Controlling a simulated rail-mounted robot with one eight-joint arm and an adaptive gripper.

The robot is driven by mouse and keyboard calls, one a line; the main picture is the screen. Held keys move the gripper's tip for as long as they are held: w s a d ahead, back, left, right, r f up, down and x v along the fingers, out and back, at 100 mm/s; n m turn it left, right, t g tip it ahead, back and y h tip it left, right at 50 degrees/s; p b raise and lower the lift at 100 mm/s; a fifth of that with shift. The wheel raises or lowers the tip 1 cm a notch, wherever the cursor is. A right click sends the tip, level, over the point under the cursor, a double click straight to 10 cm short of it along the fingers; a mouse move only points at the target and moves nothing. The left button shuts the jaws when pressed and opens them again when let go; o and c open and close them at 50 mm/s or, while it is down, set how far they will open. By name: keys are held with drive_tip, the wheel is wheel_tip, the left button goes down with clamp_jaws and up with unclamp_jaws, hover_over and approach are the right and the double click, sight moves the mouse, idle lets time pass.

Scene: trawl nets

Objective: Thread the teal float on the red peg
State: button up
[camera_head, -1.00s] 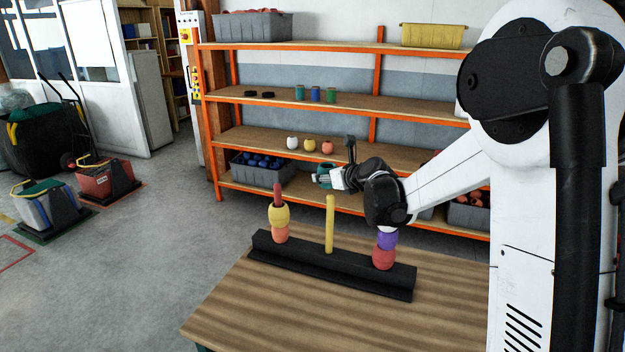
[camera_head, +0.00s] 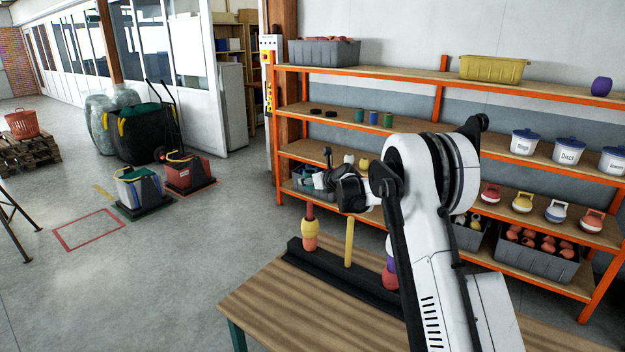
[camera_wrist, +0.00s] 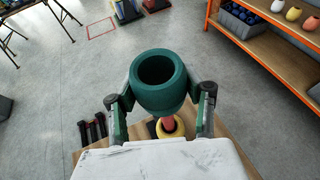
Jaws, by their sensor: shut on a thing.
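My gripper (camera_wrist: 162,98) is shut on the teal float (camera_wrist: 158,97), a thick ring with its dark bore facing the wrist camera. In the head view my gripper (camera_head: 312,178) holds the float above the red peg (camera_head: 310,211), at the left end of the black rack (camera_head: 345,275). A yellow float (camera_head: 310,228) sits on that peg, with a salmon float (camera_head: 309,243) under it. In the wrist view the red peg (camera_wrist: 168,119) shows just below the teal float, which hides its tip. I cannot tell whether bore and peg line up exactly.
A bare yellow peg (camera_head: 349,242) stands mid-rack. The right peg carries a purple float and a red float (camera_head: 390,278), partly behind my arm. The rack stands on a wooden table (camera_head: 270,305). Orange-framed shelves (camera_head: 420,90) with bins and floats stand behind. Open floor lies left.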

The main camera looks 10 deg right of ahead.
drive_tip(key=shift+w+a+f, duration=0.1)
drive_tip(key=shift+a+f, duration=0.05)
hover_over(311, 204)
drive_tip(key=w, duration=0.1)
drive_tip(key=shift+w+a+f+b, duration=0.1)
drive_tip(key=shift+f+b, duration=0.1)
drive_tip(key=shift+f, duration=0.9)
drive_tip(key=shift+w+a+f+b, duration=0.1)
drive_tip(key=shift+f+b, duration=0.05)
drive_tip(key=shift+f, duration=0.95)
drive_tip(key=shift+f+b, duration=2.35)
drive_tip(key=shift+f, duration=0.7)
drive_tip(key=o, duration=1.3)
drive_tip(key=shift+o, duration=0.2)
drive_tip(key=v, duration=1.2)
